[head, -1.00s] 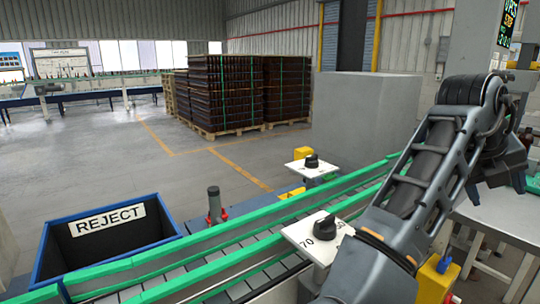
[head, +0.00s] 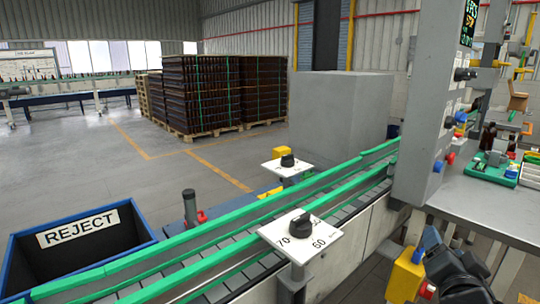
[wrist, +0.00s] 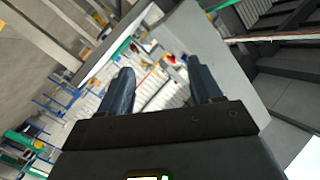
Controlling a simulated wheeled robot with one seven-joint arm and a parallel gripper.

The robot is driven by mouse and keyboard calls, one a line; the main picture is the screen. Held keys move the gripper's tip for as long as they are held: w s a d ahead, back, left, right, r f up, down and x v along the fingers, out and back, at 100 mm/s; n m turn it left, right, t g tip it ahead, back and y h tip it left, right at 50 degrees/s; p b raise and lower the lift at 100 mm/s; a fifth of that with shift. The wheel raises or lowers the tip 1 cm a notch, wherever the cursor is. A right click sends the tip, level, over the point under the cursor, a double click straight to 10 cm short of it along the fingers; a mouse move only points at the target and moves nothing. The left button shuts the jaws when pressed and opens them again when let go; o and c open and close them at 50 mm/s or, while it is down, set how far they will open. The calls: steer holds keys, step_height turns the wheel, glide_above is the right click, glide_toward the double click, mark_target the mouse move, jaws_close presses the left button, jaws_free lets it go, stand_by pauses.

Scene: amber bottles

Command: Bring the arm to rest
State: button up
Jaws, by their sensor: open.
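My gripper (wrist: 160,68) shows in the wrist view with its two dark blue-grey fingers spread apart. Nothing is held between them. Beyond the fingers the hall appears tilted, with a large grey panel on the right side. In the head view a dark part of my arm shows at the lower right corner, in front of the grey worktable. I cannot tell there where the fingertips are.
A green-railed conveyor (head: 225,250) runs across the front, past a blue REJECT bin (head: 150,222) and a dial plate (head: 325,240). A grey control cabinet (head: 425,110) stands beside the worktable (head: 490,210). Crate stacks (head: 205,95) stand behind. The floor at left is open.

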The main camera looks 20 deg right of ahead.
steer(key=s+a+f+n+t+y, duration=0.1)
steer(key=s+a+f+n+y, duration=0.35)
steer(key=s+a+n, duration=0.2)
steer(key=s+a+f+n+t+y, duration=0.1)
steer(key=s+a+f+n+y, duration=0.35)
steer(key=s+a, duration=0.3)
steer(key=s+a+r+n+y, duration=0.1)
steer(key=s+a+n, duration=0.1)
steer(key=s+a, duration=0.3)
steer(key=s+a+r+n+y, duration=0.1)
steer(key=s+a, duration=0.4)
steer(key=s, duration=0.7)
steer(key=shift+s+r+n, duration=0.15)
steer(key=shift+r+n, duration=0.25)
steer(key=shift+n, duration=0.1)
